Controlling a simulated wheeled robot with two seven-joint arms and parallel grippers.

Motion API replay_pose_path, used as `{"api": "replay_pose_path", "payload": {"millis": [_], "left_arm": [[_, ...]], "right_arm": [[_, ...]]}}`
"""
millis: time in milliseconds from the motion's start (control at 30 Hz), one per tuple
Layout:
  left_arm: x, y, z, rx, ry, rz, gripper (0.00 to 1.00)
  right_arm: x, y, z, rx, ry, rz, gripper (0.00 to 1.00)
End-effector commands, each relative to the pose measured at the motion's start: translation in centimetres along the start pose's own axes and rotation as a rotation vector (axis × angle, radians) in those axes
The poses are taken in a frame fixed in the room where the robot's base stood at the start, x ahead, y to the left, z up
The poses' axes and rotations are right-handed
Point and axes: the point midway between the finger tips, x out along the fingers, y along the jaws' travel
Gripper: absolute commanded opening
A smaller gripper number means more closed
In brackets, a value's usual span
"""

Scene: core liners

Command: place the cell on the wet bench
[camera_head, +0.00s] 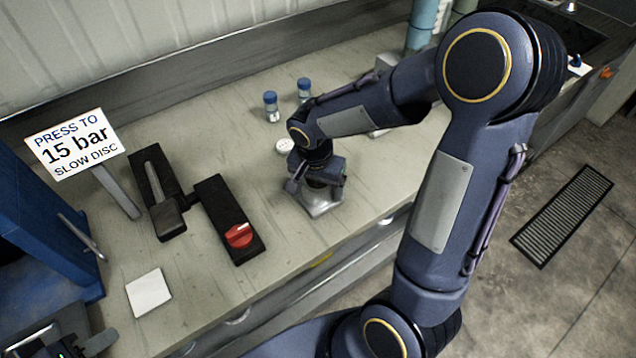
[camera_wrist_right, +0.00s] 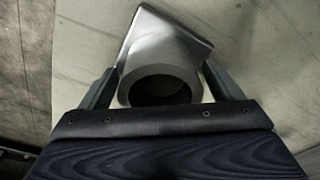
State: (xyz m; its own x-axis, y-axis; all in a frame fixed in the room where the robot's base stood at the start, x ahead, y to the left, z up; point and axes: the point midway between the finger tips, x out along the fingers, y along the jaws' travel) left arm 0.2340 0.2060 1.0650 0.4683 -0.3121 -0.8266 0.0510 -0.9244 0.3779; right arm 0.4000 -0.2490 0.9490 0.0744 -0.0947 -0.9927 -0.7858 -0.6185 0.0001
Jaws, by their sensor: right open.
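A grey metal piece, which looks like the cell (camera_head: 322,207), stands on the pale bench top (camera_head: 225,135), with a square base and a round hollow collar. My right gripper (camera_head: 316,190) is low over it and hides its upper part. In the right wrist view the cell (camera_wrist_right: 160,62) sits between the two fingers of my right gripper (camera_wrist_right: 160,85), which are open around it. I cannot tell whether either finger touches it. What looks like my left gripper (camera_head: 70,345) shows partly at the lower left corner; its jaws are not clear.
Two blue-capped vials (camera_head: 271,105) and a white disc (camera_head: 285,146) are behind my right gripper. A black block with a red knob (camera_head: 239,235), a lever block (camera_head: 165,205), a sign (camera_head: 75,145), a blue press frame (camera_head: 40,220) and a white square (camera_head: 148,292) occupy the left.

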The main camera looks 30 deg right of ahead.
Motion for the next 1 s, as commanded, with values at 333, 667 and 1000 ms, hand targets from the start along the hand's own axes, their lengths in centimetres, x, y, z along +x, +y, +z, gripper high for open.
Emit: {"api": "replay_pose_path", "payload": {"millis": [333,667,1000], "left_arm": [[-0.3,0.1,-0.1,0.0,0.0,0.0,0.36],[-0.2,0.1,-0.1,0.0,0.0,0.0,0.36],[-0.2,0.1,-0.1,0.0,0.0,0.0,0.36]], "right_arm": [[-3.0,-0.1,-0.1,0.0,0.004,-0.007,0.86],[-9.9,-0.1,-0.1,-0.001,0.003,-0.005,0.86],[-12.9,1.7,0.8,-0.06,-0.024,-0.053,0.86]]}}
